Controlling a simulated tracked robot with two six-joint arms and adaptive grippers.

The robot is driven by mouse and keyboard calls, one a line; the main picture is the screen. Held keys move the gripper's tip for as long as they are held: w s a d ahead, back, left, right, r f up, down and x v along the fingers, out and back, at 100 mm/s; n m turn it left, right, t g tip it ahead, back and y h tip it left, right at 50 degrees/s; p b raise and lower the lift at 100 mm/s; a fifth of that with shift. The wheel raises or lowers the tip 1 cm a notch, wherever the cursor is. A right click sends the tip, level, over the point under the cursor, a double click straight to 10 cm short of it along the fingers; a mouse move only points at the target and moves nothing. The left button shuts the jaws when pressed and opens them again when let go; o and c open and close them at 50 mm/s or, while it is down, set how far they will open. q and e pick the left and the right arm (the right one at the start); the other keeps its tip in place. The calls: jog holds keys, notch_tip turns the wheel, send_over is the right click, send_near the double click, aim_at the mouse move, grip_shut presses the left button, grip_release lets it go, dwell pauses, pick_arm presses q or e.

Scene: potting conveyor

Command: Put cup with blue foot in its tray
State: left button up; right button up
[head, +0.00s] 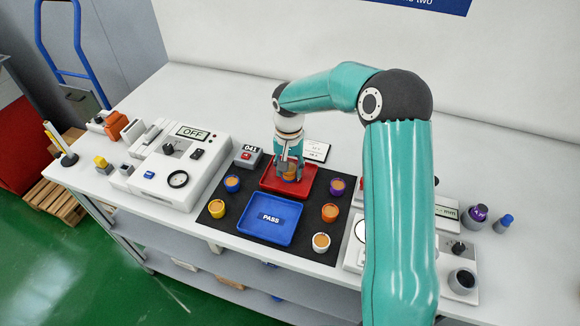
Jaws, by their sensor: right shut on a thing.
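My right gripper (289,168) points down over the red tray (274,186) and is shut on an orange cup (290,177). The fingers hide part of this cup, and I cannot make out its foot or whether it touches the tray floor. A blue tray (252,232) marked PASS lies in front of the red one, empty. My left gripper is not in view.
The trays and loose cups are on a black mat (222,227). A white device reading OFF (185,160) stands left, and a small counter box (247,157) behind the mat. More instruments (462,280) sit right, partly behind my right arm.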

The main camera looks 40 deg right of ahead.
jog(key=o, duration=1.2)
notch_tip(320, 180, up, 12)
jog(key=shift+r, duration=0.1)
